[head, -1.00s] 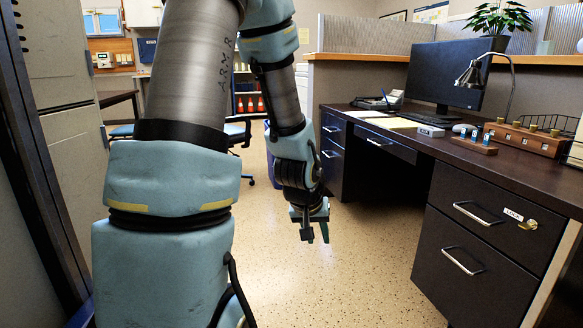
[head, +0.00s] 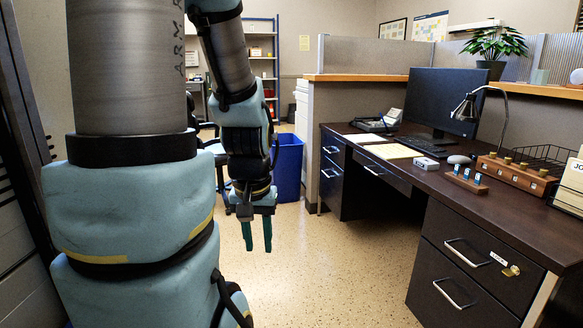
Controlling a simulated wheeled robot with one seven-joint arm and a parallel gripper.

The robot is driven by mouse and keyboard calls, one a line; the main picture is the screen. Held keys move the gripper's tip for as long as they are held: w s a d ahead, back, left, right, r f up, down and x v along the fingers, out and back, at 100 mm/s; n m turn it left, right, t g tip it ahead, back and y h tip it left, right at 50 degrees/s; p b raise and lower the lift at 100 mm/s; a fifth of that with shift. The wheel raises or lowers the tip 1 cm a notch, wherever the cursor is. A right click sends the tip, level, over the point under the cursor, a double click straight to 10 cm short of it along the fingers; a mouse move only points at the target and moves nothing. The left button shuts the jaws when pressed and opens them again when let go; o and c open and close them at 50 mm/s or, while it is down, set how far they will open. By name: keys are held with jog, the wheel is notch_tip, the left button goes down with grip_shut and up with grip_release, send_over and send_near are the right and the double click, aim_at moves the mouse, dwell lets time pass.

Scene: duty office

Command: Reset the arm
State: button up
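My arm shows at the left and centre of the head view, with blue padded sections and grey sleeves. Its upper part runs out of the top of the picture. My gripper (head: 257,236) hangs down at the end of the arm, above the open floor and left of the desk. Its two green fingers are apart, with a gap between them and nothing in it. It touches nothing that I can see.
A dark desk (head: 412,178) with drawers stands at the right, bearing a monitor (head: 434,100), a lamp (head: 466,106) and a wooden block (head: 515,172). A blue bin (head: 289,165) stands behind my gripper. The speckled floor (head: 335,265) between is clear.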

notch_tip(320, 180, up, 15)
jog(key=p, duration=1.2)
jog(key=shift+f, duration=0.1)
